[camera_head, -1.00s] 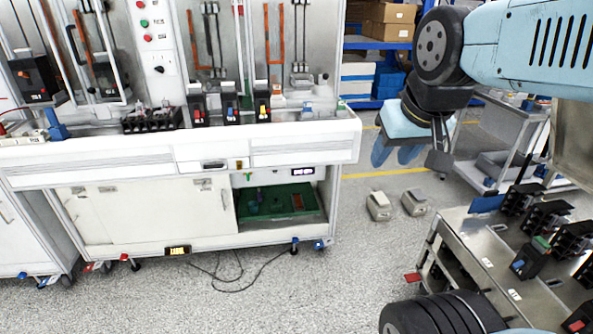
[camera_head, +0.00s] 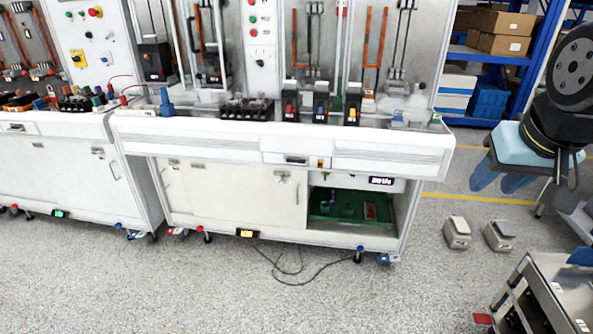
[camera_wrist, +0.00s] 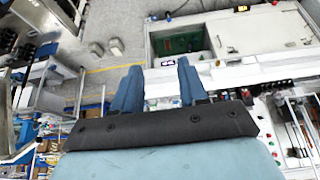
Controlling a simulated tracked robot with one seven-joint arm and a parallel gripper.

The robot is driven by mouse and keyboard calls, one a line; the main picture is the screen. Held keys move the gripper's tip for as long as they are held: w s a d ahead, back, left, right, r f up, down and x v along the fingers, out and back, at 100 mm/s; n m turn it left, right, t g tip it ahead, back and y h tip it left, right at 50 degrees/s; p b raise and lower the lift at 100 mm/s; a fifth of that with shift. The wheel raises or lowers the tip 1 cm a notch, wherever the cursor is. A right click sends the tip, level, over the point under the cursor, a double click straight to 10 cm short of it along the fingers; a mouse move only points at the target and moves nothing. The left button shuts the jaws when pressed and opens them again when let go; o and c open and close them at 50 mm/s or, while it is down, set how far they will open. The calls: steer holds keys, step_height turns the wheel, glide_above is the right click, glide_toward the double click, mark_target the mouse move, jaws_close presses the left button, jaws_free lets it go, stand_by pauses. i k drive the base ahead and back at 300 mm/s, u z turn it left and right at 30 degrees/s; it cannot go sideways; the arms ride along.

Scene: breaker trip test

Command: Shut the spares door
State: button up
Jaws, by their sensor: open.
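The white cabinet under the middle bench has an open compartment (camera_head: 350,206) at its right, with a green tray (camera_head: 342,222) inside. A white door panel (camera_head: 262,196) with a small handle (camera_head: 283,178) stands just left of the opening. It looks like a sliding door, but I cannot tell for sure. The opening also shows upside down in the wrist view (camera_wrist: 180,42). My gripper (camera_head: 495,186) hangs to the right of the cabinet, well apart from it. Its blue fingers are spread and empty in the wrist view (camera_wrist: 150,72).
Two grey pedal-like boxes (camera_head: 457,232) stand on the floor right of the cabinet. A metal cart (camera_head: 560,290) is at the lower right. A black cable (camera_head: 290,268) lies on the floor before the cabinet. The floor in front is otherwise clear.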

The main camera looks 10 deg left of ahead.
mark_target(230, 191)
steer(key=z, duration=1.25)
steer(key=k, duration=1.05)
steer(key=u, duration=1.4)
steer(key=i, duration=1)
